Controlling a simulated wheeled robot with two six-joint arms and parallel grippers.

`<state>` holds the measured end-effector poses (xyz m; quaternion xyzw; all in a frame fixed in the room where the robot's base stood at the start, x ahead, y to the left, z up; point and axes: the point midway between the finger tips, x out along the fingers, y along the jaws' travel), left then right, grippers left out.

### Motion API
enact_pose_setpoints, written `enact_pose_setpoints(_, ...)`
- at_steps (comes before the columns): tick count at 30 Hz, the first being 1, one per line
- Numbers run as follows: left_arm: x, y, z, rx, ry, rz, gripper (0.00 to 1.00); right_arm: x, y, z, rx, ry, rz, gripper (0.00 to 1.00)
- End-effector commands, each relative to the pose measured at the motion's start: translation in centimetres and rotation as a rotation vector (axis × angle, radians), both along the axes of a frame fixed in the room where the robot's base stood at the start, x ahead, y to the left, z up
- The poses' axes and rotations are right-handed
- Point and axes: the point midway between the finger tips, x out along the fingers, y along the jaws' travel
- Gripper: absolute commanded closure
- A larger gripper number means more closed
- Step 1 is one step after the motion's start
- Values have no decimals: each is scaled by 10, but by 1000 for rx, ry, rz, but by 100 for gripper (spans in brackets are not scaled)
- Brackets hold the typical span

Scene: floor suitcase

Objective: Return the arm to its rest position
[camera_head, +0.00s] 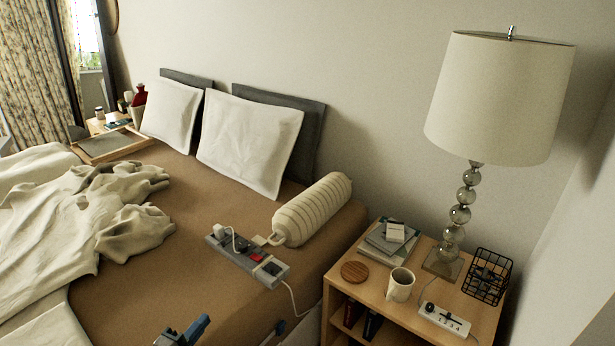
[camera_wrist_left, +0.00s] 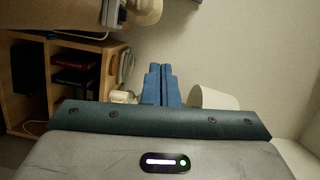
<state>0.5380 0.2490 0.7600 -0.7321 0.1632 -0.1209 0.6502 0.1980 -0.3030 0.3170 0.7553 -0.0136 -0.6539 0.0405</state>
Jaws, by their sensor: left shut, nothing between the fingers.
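My left gripper (camera_head: 185,332) shows at the bottom edge of the head view, in front of the bed's near side. Its blue fingers are together with nothing between them, and they also show in the left wrist view (camera_wrist_left: 161,86). The gripper is apart from the bed and the nightstand. The rest of the left arm is cut off by the frame. My right gripper is in neither view.
The bed (camera_head: 190,225) carries a power strip (camera_head: 247,257), a striped bolster (camera_head: 313,208), pillows and a rumpled blanket (camera_head: 70,215). At right, the nightstand (camera_head: 368,297) holds a lamp (camera_head: 495,95), a mug (camera_head: 400,285), books and a wire basket (camera_head: 488,275).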

Motion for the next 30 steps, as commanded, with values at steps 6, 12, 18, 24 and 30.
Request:
enact_pose_setpoints(6,-10,31,38,-211,-55,244,100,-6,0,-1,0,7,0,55)
enact_pose_setpoints(12,-44,82,52,-508,13,610,100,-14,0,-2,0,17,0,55)
enact_pose_setpoints(18,-103,105,21,-766,284,948,100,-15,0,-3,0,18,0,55)
enact_pose_setpoints(24,-165,86,-12,-895,630,1138,100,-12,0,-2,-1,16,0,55)
enact_pose_setpoints(30,-212,59,-26,-929,894,1207,100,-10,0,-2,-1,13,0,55)
